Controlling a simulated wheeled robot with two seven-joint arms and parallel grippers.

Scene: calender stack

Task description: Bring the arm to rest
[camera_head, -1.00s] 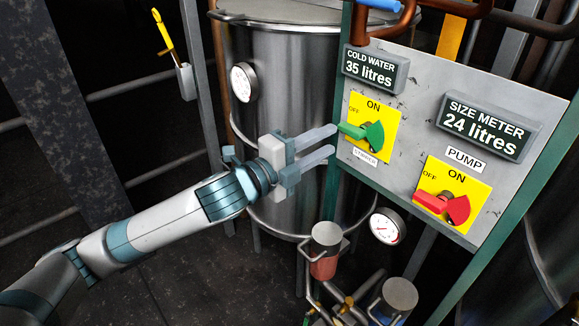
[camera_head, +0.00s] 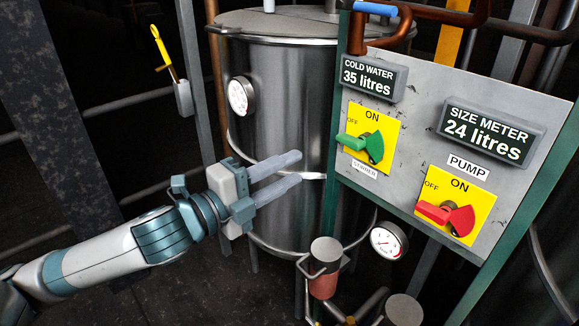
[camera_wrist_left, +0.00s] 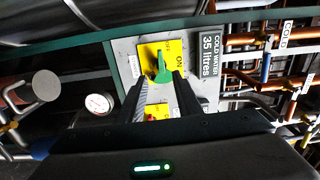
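My left gripper (camera_head: 276,175) is in front of the steel tank, left of the control panel (camera_head: 420,150). Its two fingers are apart with nothing between them, so it is open and empty. It touches neither the panel nor the green stirrer switch (camera_head: 368,146), which sits on a yellow plate with its handle pointing left toward OFF. In the left wrist view the green switch (camera_wrist_left: 163,68) shows beyond and between the two fingers (camera_wrist_left: 163,95). My right gripper is not in view.
The steel tank (camera_head: 290,90) with a gauge (camera_head: 241,96) stands behind the gripper. The red pump switch (camera_head: 447,216) points left toward OFF. Displays read cold water 35 litres (camera_head: 368,76) and size meter 24 litres (camera_head: 487,133). Pipework and a red-banded cylinder (camera_head: 323,285) stand below.

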